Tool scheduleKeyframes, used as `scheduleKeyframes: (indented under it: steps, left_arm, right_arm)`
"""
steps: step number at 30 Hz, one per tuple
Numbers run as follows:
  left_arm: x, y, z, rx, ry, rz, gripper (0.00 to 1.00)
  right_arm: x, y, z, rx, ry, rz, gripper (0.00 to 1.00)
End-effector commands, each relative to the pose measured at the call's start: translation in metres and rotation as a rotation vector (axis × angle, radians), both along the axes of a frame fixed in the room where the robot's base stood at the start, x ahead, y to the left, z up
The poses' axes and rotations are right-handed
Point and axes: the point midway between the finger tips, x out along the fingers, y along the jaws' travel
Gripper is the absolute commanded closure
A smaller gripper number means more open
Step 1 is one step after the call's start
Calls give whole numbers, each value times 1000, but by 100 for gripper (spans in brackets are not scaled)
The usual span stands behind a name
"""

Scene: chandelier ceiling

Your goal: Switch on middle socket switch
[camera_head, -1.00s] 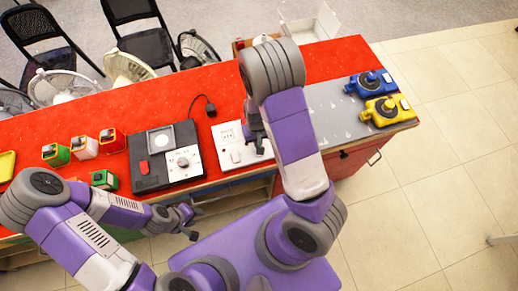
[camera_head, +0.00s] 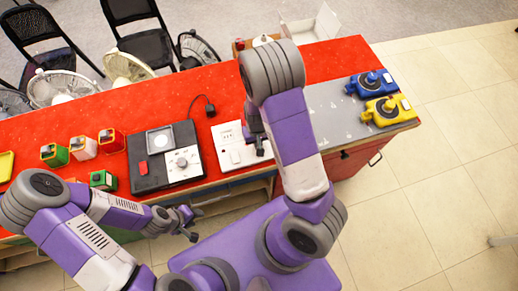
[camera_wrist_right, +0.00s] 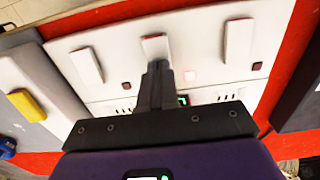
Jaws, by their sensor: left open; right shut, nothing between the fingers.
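The white socket panel (camera_head: 229,158) lies on the red table, partly hidden behind my right arm. In the right wrist view its middle switch (camera_wrist_right: 154,44) stands between a left switch (camera_wrist_right: 87,65) and a right switch (camera_wrist_right: 239,42). My right gripper (camera_wrist_right: 157,70) is shut and empty, its tips right at the middle switch; I cannot tell whether they touch. My left gripper (camera_head: 190,222) is open and empty, in front of the table's near edge.
A black device with a dial (camera_head: 148,177) lies left of the panel. A grey board (camera_head: 340,115) is to its right, with blue (camera_head: 370,82) and yellow (camera_head: 387,109) devices near the table's right end. Small coloured boxes (camera_head: 84,147) stand further left.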

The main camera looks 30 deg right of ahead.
Motion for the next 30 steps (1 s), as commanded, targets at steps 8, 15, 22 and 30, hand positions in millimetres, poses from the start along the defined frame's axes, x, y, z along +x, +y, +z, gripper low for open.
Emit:
scheduleKeyframes:
  steps: [8, 15, 22, 30]
  left_arm:
    - [0, 0, 23, 0, 0, 0, 57]
    - [0, 0, 41, 0, 0, 0, 57]
    - [0, 0, 58, 0, 0, 0, 57]
    - [0, 0, 63, 0, 0, 0, 57]
  right_arm:
    - [0, 0, 25, 1, -1, 0, 100]
    - [0, 0, 44, 1, -1, 0, 100]
    - [0, 0, 62, 0, -1, 1, 100]
    - [0, 0, 68, 0, -1, 0, 100]
